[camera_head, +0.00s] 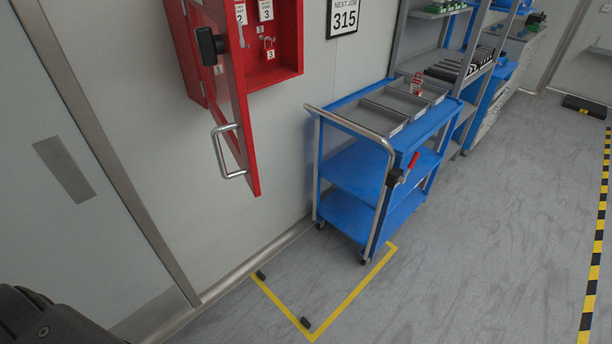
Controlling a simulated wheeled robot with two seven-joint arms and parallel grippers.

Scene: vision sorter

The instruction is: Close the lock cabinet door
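The red lock cabinet (276,72) hangs on the wall at the upper left. Its door (236,110) stands open, swung out from the cabinet toward me. The door has a silver handle (222,152) near its lower part and a black latch block (207,45) higher up. Inside the cabinet hang red padlocks (269,50) with numbered tags. A dark part of my own body shows at the lower left corner. Neither of my grippers is in view.
A blue cart (375,165) with grey bins on top stands right of the cabinet against the wall. A grey shelf rack (450,45) is behind it. Yellow tape (350,298) and small black blocks (305,322) mark the floor. Open floor lies at the right. A grey door (75,200) is at left.

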